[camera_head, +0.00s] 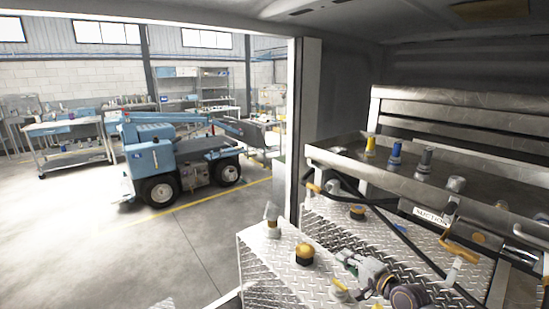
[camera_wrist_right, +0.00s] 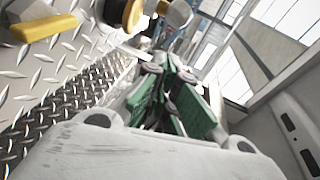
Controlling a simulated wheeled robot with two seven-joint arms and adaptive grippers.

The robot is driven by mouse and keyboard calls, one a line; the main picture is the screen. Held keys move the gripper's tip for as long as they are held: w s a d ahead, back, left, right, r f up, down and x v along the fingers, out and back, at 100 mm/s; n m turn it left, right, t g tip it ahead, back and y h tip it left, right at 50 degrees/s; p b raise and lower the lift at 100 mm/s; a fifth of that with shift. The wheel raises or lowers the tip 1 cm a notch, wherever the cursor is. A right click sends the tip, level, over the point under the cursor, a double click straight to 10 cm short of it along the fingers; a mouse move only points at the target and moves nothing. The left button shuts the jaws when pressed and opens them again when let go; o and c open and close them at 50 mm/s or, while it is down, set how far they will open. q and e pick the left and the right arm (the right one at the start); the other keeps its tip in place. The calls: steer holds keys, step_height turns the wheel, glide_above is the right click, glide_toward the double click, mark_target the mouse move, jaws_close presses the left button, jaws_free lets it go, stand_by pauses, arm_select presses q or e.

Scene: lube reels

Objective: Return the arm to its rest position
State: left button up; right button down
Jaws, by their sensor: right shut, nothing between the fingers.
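My right gripper (camera_head: 352,262) is low in the head view, over the diamond-plate surface and to the right of the amber-topped fitting (camera_head: 304,254). Its fingers are shut and hold nothing. In the right wrist view the green-padded fingers (camera_wrist_right: 165,88) are together and point away from the camera. My right wrist and forearm run from the gripper toward the bottom right. My left gripper does not show.
A diamond-plate box (camera_head: 262,262) carries the amber-topped fitting and a silver fitting (camera_head: 272,225). A metal tray (camera_head: 400,180) at right holds several capped fittings. Orange handles (camera_head: 458,250) and a dark hose lie nearby. A blue vehicle (camera_head: 160,150) stands outside on open floor.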

steer(key=s+a+f+n+g+h, duration=0.1)
steer(key=s+a+f+n+g, duration=0.3)
steer(key=s, duration=0.3)
steer(key=s+a+f+n+g+h, duration=0.1)
steer(key=s+a+f+n, duration=0.25)
steer(key=s+f, duration=0.3)
steer(key=s+d+f+n+g+h, duration=0.1)
steer(key=s+d+n+g+h, duration=0.2)
steer(key=s, duration=0.6)
steer(key=s+d+f+n+g+h, duration=0.1)
steer(key=s+d+n+g+h, duration=0.15)
steer(key=s, duration=0.75)
step_height(320, 180, down, 33)
steer(key=s+d+g, duration=0.1)
steer(key=s, duration=0.2)
steer(key=s+d+f, duration=0.2)
steer(key=s+f, duration=0.8)
steer(key=s, duration=0.1)
steer(key=s+d+f+n+g, duration=0.1)
steer(key=s+d+f, duration=0.1)
steer(key=s+f, duration=0.8)
steer(key=shift+s, duration=0.35)
